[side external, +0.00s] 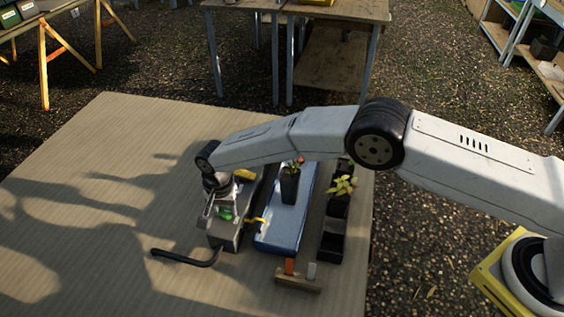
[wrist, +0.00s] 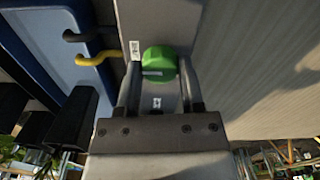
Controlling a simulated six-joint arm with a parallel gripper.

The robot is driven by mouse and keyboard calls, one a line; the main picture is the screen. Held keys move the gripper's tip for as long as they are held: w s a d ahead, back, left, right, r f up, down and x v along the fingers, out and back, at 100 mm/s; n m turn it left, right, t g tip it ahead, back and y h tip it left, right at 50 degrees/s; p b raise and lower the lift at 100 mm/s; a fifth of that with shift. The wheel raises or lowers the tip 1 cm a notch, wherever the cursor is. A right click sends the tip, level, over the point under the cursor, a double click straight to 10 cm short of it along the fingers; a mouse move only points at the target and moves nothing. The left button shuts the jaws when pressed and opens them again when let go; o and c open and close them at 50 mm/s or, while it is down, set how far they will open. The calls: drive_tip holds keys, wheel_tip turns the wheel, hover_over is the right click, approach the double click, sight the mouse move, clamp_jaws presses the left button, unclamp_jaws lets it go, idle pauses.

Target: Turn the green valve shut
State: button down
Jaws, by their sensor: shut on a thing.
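The green valve (wrist: 159,62) is a round knob on a grey box (wrist: 158,22), seen in the wrist view between my fingers. It also shows as a small green patch in the side view (side external: 225,213), partly hidden by my gripper. My gripper (wrist: 160,70) is shut on the green valve, with one finger on either side of it. In the side view my gripper (side external: 217,205) points down onto the box from above. White labels with dark marks lie beside and below the knob in the wrist view; their text is too small to read.
A yellow hooked pipe (wrist: 99,59) and a dark pipe (wrist: 88,36) stand beside the box. A blue tray (side external: 278,238) with a potted plant (side external: 290,184) is to the right, then black pots (side external: 332,243). A black hose (side external: 185,260) lies in front. The table's left side is clear.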

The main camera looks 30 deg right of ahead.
sight(226, 211)
drive_tip(key=shift+c, duration=1.1)
unclamp_jaws()
drive_tip(key=shift+r, duration=3.9)
